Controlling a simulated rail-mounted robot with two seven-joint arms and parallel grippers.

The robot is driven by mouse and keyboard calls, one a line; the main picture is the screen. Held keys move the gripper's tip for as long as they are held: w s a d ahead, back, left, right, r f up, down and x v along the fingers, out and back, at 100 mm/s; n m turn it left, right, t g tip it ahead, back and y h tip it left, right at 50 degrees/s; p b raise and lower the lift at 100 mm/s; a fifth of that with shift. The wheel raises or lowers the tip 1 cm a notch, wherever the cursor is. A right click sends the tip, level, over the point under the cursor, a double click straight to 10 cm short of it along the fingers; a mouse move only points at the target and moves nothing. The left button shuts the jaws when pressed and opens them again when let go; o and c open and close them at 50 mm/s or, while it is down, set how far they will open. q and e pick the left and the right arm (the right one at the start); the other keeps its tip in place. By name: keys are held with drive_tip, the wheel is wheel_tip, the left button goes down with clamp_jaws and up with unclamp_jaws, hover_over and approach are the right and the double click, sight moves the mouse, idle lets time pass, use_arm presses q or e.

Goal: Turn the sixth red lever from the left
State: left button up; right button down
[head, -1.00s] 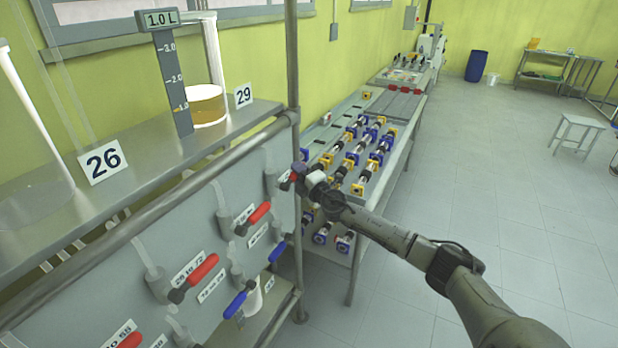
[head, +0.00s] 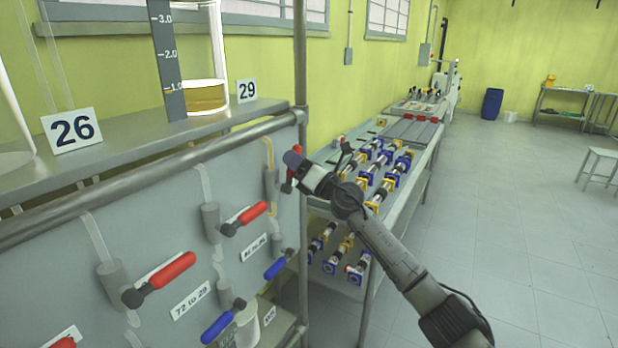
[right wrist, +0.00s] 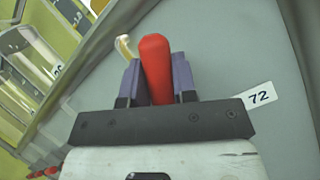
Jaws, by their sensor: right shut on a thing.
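Red levers are on the grey panel (head: 60,270) in the head view. One red lever (head: 163,273) is at the lower middle and another red lever (head: 250,213) is further right. The farthest red lever (head: 288,184) is at the panel's right end, mostly hidden by my right gripper (head: 292,163). In the right wrist view this red lever (right wrist: 155,62) stands between the two purple fingers of my right gripper (right wrist: 157,84), which is shut on it. A label ending in "72" (right wrist: 259,96) is beside it. My left gripper is out of view.
Blue levers (head: 223,321) are lower on the panel. A vertical metal post (head: 301,70) stands close to my right gripper. A glass vessel with amber liquid (head: 205,97) is on the shelf above. A bench with valves (head: 412,165) is behind; open floor is at right.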

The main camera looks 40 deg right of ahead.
sight(288, 180)
drive_tip(key=n+y, duration=0.1)
drive_tip(key=a+n+b, duration=0.1)
drive_tip(key=n, duration=0.1)
drive_tip(key=n+g+y+b, duration=0.1)
drive_tip(key=n, duration=0.1)
drive_tip(key=shift+s+a+r+y, duration=0.25)
drive_tip(key=shift+s+a+y, duration=0.05)
drive_tip(key=shift+s+a, duration=0.1)
drive_tip(key=shift+s+a+r+n+g+y+b, duration=0.15)
drive_tip(key=shift+a+n+g+y+b, duration=0.25)
drive_tip(key=shift+n+b, duration=0.45)
drive_tip(key=shift+a+n+y, duration=0.2)
drive_tip(key=shift+n+y, duration=0.1)
drive_tip(key=shift+n, duration=0.35)
drive_tip(key=c, duration=0.9)
unclamp_jaws()
drive_tip(key=shift+p+v, duration=0.6)
drive_tip(key=shift+v, duration=6.3)
